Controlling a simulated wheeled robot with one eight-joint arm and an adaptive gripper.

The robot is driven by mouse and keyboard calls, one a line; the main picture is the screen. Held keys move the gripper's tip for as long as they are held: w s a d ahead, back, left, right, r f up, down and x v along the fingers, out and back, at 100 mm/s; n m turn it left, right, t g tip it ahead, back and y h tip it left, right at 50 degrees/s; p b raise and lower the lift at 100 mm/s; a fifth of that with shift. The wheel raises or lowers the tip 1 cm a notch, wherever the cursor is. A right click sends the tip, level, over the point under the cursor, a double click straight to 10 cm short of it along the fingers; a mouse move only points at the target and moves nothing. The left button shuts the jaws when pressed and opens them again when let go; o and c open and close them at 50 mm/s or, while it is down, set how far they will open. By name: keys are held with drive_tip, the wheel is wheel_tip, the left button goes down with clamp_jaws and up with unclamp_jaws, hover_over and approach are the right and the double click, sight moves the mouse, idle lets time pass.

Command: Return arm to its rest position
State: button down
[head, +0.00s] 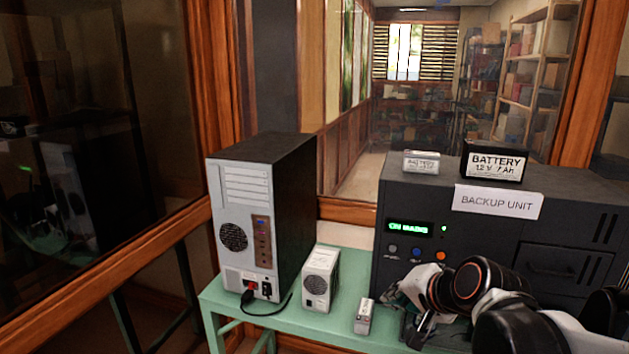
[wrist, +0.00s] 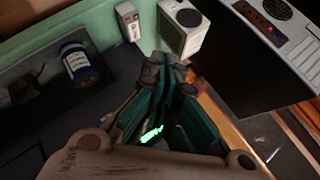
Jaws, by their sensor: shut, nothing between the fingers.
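My gripper (head: 416,336) is low in front of the backup unit, over the right part of the green table, with my arm coming in from the lower right. In the wrist view, its teal fingers (wrist: 166,78) are together and nothing shows between them. The fingers are apart from the small boxes ahead of them.
The dark backup unit (head: 405,205) carries a black battery (head: 495,162) and a small battery (head: 421,162). A computer tower (head: 246,220), white box (head: 320,279) and small battery block (head: 363,317) stand on the table (head: 215,297). The wrist view shows a blue bottle (wrist: 79,64).

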drive_tip(key=s+d+f+n+g+h, duration=0.1)
drive_tip(key=s+n, duration=0.7)
drive_tip(key=s, duration=0.8)
drive_tip(key=shift+s+d+g+h, duration=0.15)
drive_tip(key=shift+d+g+h, duration=0.35)
drive_tip(key=shift+d+h, duration=0.55)
